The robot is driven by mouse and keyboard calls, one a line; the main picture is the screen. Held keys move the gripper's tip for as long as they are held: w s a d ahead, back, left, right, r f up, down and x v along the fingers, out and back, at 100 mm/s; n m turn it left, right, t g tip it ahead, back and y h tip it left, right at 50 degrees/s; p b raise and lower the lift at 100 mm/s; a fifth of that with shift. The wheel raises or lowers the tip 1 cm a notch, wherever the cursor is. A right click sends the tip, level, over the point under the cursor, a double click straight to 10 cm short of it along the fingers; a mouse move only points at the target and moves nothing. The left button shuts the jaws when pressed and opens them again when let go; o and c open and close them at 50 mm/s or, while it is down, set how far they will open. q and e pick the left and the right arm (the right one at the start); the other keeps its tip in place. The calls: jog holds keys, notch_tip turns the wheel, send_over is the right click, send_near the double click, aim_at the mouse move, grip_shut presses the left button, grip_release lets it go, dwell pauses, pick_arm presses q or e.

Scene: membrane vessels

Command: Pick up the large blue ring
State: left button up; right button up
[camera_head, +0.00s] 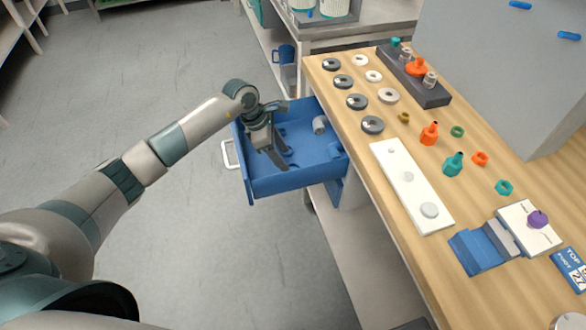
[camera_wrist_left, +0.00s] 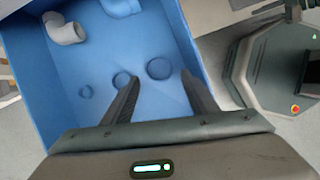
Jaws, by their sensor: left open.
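The large blue ring (camera_wrist_left: 160,68) lies flat on the floor of the open blue drawer (camera_wrist_left: 60,110). In the left wrist view it shows between and slightly beyond the fingertips of my left gripper (camera_wrist_left: 160,77). My left gripper (camera_head: 281,158) is open and empty, pointing down into the drawer (camera_head: 268,187). In the head view it partly hides the rings. I cannot tell the fingertips' exact height above the floor. My right gripper is not in view.
The drawer's walls stand around my gripper. The wooden bench (camera_head: 345,150) beside it holds black and white discs, coloured fittings and a white plate (camera_head: 410,183). Floor to the left is clear.

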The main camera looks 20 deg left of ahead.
pick_arm(q)
jog(key=shift+d+f, duration=0.1)
jog(key=shift+f, duration=0.15)
jog(key=shift+p+x, duration=0.8)
jog(key=shift+x, duration=1.8)
jog(key=shift+w+a, duration=0.1)
jog(key=shift+a, duration=0.15)
jog(key=c, duration=0.8)
